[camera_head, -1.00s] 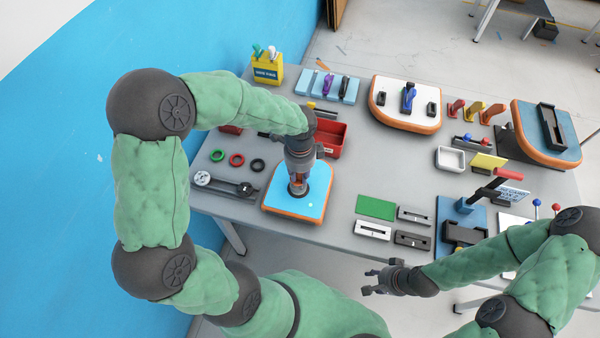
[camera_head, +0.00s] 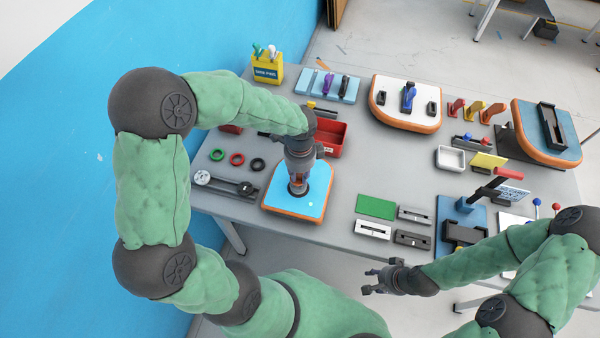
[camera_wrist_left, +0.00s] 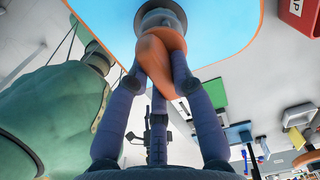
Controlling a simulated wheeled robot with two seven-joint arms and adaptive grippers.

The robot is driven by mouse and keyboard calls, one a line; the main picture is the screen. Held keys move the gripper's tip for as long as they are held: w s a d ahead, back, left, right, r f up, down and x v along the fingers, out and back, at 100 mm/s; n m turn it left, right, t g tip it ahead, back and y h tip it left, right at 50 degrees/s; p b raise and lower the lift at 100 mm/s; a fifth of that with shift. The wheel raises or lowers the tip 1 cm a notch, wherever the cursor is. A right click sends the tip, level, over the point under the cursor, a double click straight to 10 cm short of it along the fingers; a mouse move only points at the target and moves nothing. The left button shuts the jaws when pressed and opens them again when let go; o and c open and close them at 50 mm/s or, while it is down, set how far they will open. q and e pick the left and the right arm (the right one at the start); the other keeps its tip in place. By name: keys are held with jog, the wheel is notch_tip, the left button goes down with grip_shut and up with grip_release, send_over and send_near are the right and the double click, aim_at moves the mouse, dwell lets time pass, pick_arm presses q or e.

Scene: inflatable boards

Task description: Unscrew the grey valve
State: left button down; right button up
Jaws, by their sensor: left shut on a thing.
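A blue inflatable board (camera_head: 318,185) with an orange rim lies at the near left of the table. The grey valve (camera_wrist_left: 160,18) stands on it; in the left wrist view it has a round grey body and an orange grip piece (camera_wrist_left: 160,58). My left gripper (camera_head: 298,188) points down over the board. Its fingers (camera_wrist_left: 168,85) are shut around the orange piece. In the head view the gripper hides most of the valve. My right gripper (camera_head: 377,280) is open and empty, in front of the table's near edge.
Green, red and black rings (camera_head: 237,159) and a dark tool (camera_head: 225,184) lie left of the board. A red bin (camera_head: 329,138) stands behind it. A green plate (camera_head: 376,207) and several slotted blocks lie to the right.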

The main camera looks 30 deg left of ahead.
pick_arm(q)
jog(key=shift+f+b, duration=0.55)
jog(key=shift+f, duration=0.35)
jog(key=c, duration=1)
grip_release()
jog(key=shift+r, duration=0.1)
notch_tip(320, 180, up, 12)
jog(key=shift+f, duration=0.1)
jog(key=shift+o, duration=0.2)
